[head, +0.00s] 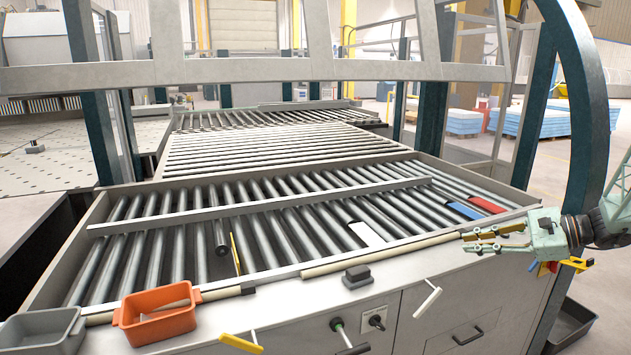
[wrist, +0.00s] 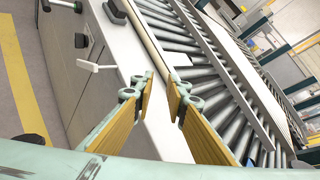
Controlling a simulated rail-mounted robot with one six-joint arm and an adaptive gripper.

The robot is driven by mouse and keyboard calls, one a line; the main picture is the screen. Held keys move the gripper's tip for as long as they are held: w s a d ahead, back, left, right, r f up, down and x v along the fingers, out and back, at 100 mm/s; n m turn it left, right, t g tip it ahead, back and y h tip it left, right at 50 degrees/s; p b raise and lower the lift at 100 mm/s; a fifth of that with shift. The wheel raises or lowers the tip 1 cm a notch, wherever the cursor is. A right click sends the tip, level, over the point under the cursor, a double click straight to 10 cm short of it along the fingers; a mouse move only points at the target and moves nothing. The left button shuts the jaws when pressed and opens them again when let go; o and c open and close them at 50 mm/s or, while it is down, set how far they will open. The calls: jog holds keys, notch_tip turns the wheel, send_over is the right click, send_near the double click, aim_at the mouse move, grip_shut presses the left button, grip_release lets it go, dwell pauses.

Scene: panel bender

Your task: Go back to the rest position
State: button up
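My gripper (head: 468,242) is at the right front corner of the roller table (head: 405,265), pointing left along its front edge. In the wrist view my gripper (wrist: 161,80) shows its two yellow-padded fingers apart, with nothing between them. It is open and empty. The table's pale front ledge and the rail along it lie beyond the fingertips in the wrist view. I cannot tell whether a fingertip touches the ledge.
An orange bin (head: 157,316) and a grey bin (head: 42,332) sit at the left front. White (head: 366,233), blue (head: 465,210) and red (head: 487,204) pieces lie on the rollers. A white-handled lever (head: 427,300) sticks out from the front panel. A teal arch (head: 590,110) rises at right.

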jog(key=s+a+r+n+g+h, duration=0.1)
jog(key=s+a+r+n+g, duration=0.15)
jog(key=s+a+r, duration=0.4)
jog(key=s+a+r+n+g+h, duration=0.1)
jog(key=s+a+r+n+h, duration=0.15)
jog(key=s+a, duration=0.6)
jog(key=s+a+r+n+g+h, duration=0.1)
jog(key=s+a+r+n+g, duration=0.15)
jog(key=s+a+r, duration=0.4)
jog(key=s+a+n+t+h, duration=0.1)
jog(key=s+n, duration=0.4)
jog(key=s, duration=1.1)
jog(key=s+a+r+n+t+h, duration=0.1)
jog(key=s+a+n+h, duration=0.2)
jog(key=s, duration=1.3)
jog(key=shift+s+r+n+t+h, duration=0.3)
jog(key=shift+s+n+t+h, duration=0.1)
jog(key=shift+n+h, duration=0.85)
jog(key=shift+a, duration=0.1)
